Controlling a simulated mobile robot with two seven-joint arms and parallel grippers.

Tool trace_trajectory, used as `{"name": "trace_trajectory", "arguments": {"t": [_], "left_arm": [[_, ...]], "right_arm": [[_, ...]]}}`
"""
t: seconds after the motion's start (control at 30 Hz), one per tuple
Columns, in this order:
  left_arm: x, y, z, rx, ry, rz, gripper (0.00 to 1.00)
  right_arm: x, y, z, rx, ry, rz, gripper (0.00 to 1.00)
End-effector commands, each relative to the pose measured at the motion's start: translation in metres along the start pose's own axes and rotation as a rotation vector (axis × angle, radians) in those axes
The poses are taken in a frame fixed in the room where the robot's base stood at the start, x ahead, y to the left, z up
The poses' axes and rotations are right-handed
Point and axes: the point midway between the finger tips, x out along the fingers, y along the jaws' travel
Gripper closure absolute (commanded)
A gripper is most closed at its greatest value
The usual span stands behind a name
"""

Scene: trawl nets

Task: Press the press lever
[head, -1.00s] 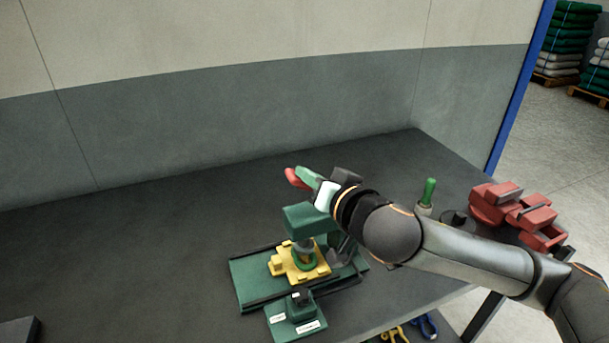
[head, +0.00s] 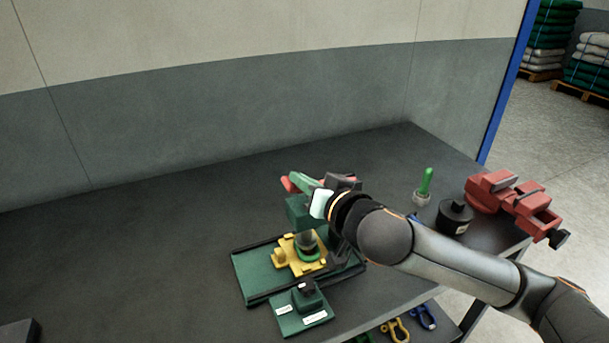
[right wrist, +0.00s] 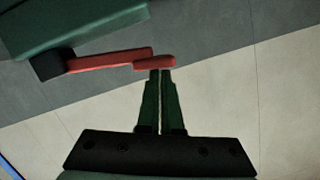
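The green press (head: 299,210) stands on a green base on the dark bench, over a yellow fixture (head: 285,257) with a green ring. Its red lever (head: 289,185) is near the top of the press. In the right wrist view the red lever (right wrist: 105,60) runs from a black hub to a red grip at the fingertips. My right gripper (head: 306,183) is beside the lever's end. Its dark green fingers (right wrist: 160,74) are together, with tips at or touching the grip; the grip is not between them. My left gripper is not in view.
A green block with labels (head: 303,310) sits in front of the press. A green-handled tool (head: 426,184), a black container (head: 455,217) and a red vise (head: 510,200) stand at the right. Shackles (head: 424,316) are below the bench edge. The bench's left side is mostly clear.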

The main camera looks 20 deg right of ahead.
Motion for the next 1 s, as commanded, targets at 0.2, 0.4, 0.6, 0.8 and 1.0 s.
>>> {"name": "trace_trajectory", "arguments": {"t": [0.2, 0.4, 0.6, 0.8, 1.0], "left_arm": [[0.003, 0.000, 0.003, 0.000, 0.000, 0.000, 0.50], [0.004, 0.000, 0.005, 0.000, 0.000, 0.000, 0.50], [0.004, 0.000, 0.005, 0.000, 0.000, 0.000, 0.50], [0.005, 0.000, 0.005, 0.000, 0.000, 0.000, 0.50], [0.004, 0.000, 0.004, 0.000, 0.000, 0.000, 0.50]], "right_arm": [[0.004, 0.000, 0.018, -0.040, -0.009, 0.009, 1.00], [0.005, 0.000, 0.024, -0.041, -0.008, 0.008, 1.00], [0.006, 0.000, 0.026, -0.040, -0.011, 0.008, 1.00], [0.006, 0.001, 0.028, -0.039, -0.015, 0.009, 1.00], [0.006, 0.000, 0.027, -0.039, -0.017, 0.009, 1.00]]}}
